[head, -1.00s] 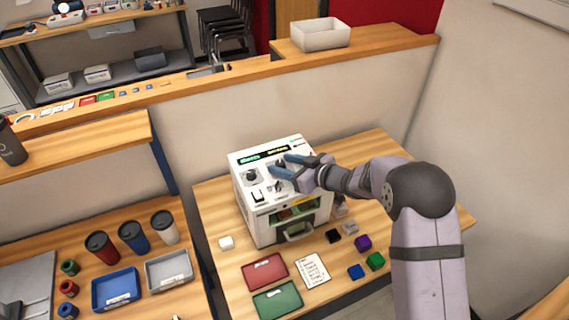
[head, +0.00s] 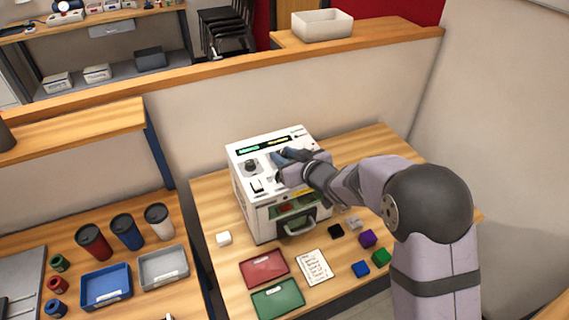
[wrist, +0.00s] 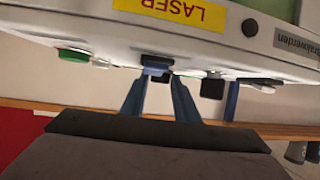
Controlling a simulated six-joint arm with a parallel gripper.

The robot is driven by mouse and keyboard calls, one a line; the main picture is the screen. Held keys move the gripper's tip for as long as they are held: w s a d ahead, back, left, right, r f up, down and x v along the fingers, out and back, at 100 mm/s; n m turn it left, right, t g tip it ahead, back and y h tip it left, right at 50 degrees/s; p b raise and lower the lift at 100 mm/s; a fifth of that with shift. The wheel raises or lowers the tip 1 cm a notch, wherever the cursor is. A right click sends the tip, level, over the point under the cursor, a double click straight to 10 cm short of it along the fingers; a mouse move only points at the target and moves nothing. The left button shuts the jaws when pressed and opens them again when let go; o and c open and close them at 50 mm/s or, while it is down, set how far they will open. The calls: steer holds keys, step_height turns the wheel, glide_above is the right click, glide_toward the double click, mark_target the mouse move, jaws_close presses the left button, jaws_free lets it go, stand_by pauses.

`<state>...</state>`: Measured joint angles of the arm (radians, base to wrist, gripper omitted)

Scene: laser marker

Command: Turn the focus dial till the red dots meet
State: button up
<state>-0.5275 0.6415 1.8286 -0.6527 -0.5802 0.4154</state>
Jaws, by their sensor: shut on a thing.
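The white laser marker (head: 250,205) stands on the wooden table, with controls on its sloped top panel. My gripper (head: 280,158) is at the right part of that panel and hides what it holds in the head view. In the wrist view my fingers (wrist: 160,92) are closed around a small dark knob (wrist: 156,65), which I take to be the focus dial; its label is not readable. Another dark knob (head: 251,166) is free at the panel's left. The window (head: 290,208) above the front handle shows green and a little red, too small to make out the dots.
A red tray (head: 264,268), a green tray (head: 278,299) and a written card (head: 314,266) lie before the machine. Small coloured blocks (head: 367,239) lie to the right, a white block (head: 223,239) to the left. A low wall stands behind.

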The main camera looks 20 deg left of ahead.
steer(key=m+t+b, duration=0.1)
steer(key=b, duration=0.1)
steer(key=shift+a+r+h+b, duration=0.1)
steer(key=shift+a+h+b, duration=0.05)
steer(key=shift+h+b, duration=0.2)
steer(key=shift+r, duration=0.1)
steer(key=o, duration=1)
steer(key=shift+o, duration=0.2)
steer(key=shift+s, duration=0.1)
